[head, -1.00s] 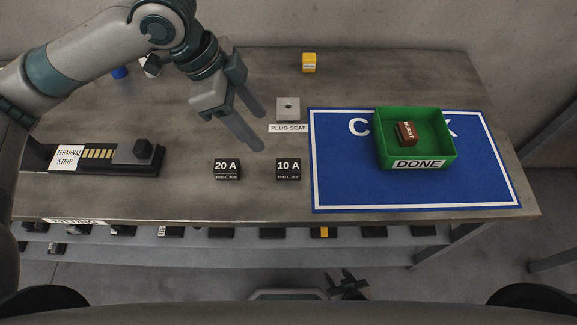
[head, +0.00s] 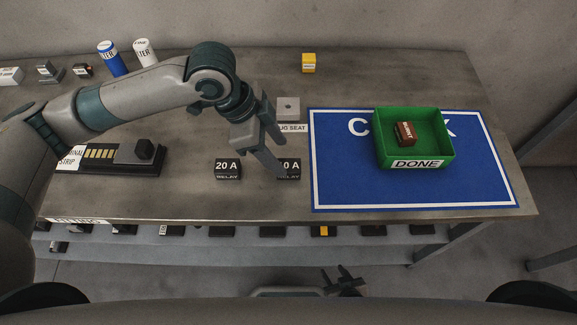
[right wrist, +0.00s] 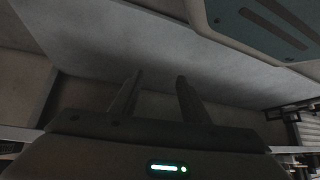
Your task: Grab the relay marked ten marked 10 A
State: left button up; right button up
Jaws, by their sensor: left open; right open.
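The relay marked 10 A (head: 291,170) is a small black block with a white label on the table, left of the blue mat. My left gripper (head: 277,160) is open above it, and a finger hides part of its label. I cannot tell whether the finger touches it. The relay marked 20 A (head: 227,169) stands to its left, apart from the gripper. My right gripper (head: 345,281) is low in front of the table; in the right wrist view (right wrist: 158,95) its fingers are apart with nothing between them.
A green DONE bin (head: 418,164) with a brown block inside stands on the blue mat (head: 480,185). A plug seat (head: 288,106) lies behind the gripper. The terminal strip (head: 110,158) is at left. A yellow block (head: 309,63) and blue and white cylinders stand at the back.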

aim_at(287, 165)
pick_arm(q)
jog(key=shift+d+f, duration=0.1)
jog(key=shift+f, duration=0.15)
jog(key=x, duration=0.2)
jog(key=p+x, duration=0.1)
jog(key=x, duration=0.1)
jog(key=shift+s, duration=0.3)
jog(key=shift+f, duration=0.3)
jog(key=c, duration=1.2)
jog(key=shift+o, duration=0.2)
pick_arm(e)
jog(key=shift+g, duration=0.5)
jog(key=s, duration=0.1)
jog(key=s+d+f, duration=0.1)
jog(key=s, duration=0.1)
jog(key=shift+s+d+f, duration=0.15)
jog(key=shift+d+f, duration=0.15)
jog(key=shift+d, duration=0.05)
pick_arm(q)
jog(key=shift+w+r, duration=0.1)
jog(key=shift+r, duration=0.05)
